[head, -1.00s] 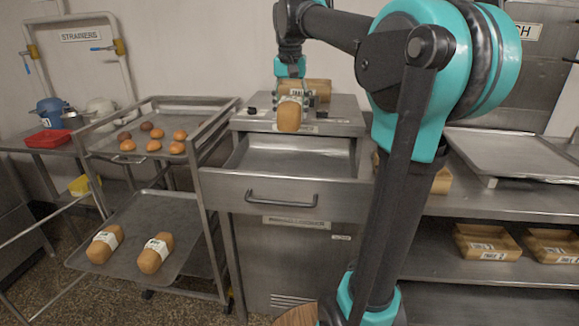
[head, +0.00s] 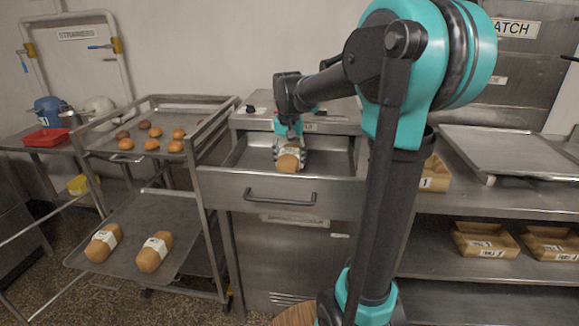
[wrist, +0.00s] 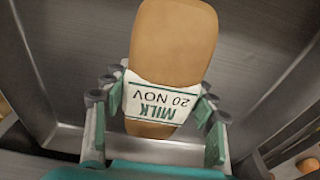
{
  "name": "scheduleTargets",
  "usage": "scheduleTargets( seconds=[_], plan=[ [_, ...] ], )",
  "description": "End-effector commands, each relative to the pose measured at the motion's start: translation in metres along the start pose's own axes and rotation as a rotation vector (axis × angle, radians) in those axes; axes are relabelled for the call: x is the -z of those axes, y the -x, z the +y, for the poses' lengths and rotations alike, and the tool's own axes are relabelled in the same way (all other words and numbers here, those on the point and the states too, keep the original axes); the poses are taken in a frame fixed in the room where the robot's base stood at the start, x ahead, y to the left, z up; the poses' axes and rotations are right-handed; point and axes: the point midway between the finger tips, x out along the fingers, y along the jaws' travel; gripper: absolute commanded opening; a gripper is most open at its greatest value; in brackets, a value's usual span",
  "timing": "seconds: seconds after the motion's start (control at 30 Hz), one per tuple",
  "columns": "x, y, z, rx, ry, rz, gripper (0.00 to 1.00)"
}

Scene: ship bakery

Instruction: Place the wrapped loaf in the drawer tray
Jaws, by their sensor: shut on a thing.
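The wrapped loaf (head: 288,161) is golden brown with a white paper band; in the wrist view the loaf (wrist: 172,45) shows the band reading "MILK 20 NOV". My gripper (head: 289,150) is shut on the loaf at its band, one finger on each side in the wrist view (wrist: 158,125). The loaf is inside the outline of the open drawer tray (head: 335,160), over its metal floor. I cannot tell whether the loaf touches the floor. The drawer front with its dark handle (head: 280,197) faces me.
A rack at left holds several buns on its upper tray (head: 105,150) and two banded loaves on its lower tray (head: 190,215). Boxed loaves (head: 485,240) sit on the right shelves. An empty metal tray (head: 510,150) lies at upper right. The drawer floor around the loaf looks clear.

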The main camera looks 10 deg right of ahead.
Motion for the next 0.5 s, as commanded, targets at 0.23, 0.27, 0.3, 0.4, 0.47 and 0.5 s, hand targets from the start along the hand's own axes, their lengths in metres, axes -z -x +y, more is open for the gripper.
scheduleTargets(
  seconds=[0.23,0.27,0.3,0.4,0.47,0.5],
  plan=[
    [-0.003,-0.023,0.0,0.0,0.0,0.0,0.21],
    [-0.003,-0.023,0.0,0.0,0.0,0.0,0.21],
    [-0.003,-0.023,0.0,0.0,0.0,0.0,0.21],
    [-0.003,-0.023,0.0,0.0,0.0,0.0,0.21],
    [-0.003,-0.023,0.0,0.0,0.0,0.0,0.21],
    [-0.003,-0.024,0.0,0.0,0.0,0.0,0.21]
  ],
)
